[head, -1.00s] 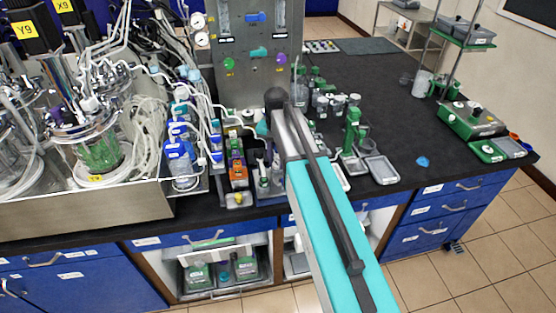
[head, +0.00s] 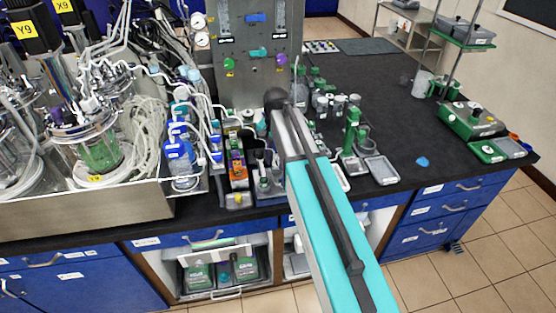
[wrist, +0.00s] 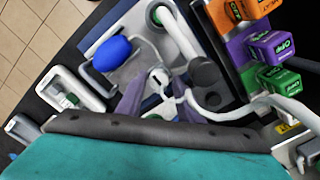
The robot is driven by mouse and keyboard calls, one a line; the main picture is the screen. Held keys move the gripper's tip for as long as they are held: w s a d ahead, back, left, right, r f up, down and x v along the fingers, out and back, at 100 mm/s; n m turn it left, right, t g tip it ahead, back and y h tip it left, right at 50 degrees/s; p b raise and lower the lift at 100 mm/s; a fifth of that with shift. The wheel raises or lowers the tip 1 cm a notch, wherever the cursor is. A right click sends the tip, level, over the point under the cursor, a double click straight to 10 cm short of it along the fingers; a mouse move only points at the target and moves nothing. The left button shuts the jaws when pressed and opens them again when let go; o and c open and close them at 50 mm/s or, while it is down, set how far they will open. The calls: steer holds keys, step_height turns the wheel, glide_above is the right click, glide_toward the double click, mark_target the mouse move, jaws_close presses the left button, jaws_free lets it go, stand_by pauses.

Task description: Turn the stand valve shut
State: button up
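In the wrist view, my gripper (wrist: 148,104) shows as two purple-grey fingers reaching up from the dark edge of my wrist. The fingers stand apart, with a gap between them. A small white fitting with a dark mark (wrist: 158,78), perhaps the stand valve, lies just beyond the fingertips. I cannot tell whether they touch it. A blue oval part (wrist: 112,52) sits in a grey holder to its upper left. A white tube (wrist: 180,32) curves past on the right. In the head view my arm hides the gripper; a blue-based holder (head: 267,190) stands beside the arm.
Orange, purple and green labelled boxes (wrist: 262,44) stand close on the right in the wrist view. White tubing (wrist: 255,108) crosses below them. A grey panel with coloured knobs (head: 240,85) rises behind my arm. Bench (head: 400,110) to the right is partly clear.

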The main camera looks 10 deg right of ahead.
mark_target(276, 163)
steer(key=shift+o, duration=0.6)
steer(key=shift+d, duration=0.1)
steer(key=shift+r, duration=0.15)
steer(key=shift+r, duration=0.2)
step_height(276, 163, up, 13)
steer(key=b, duration=0.3)
stand_by(0.5)
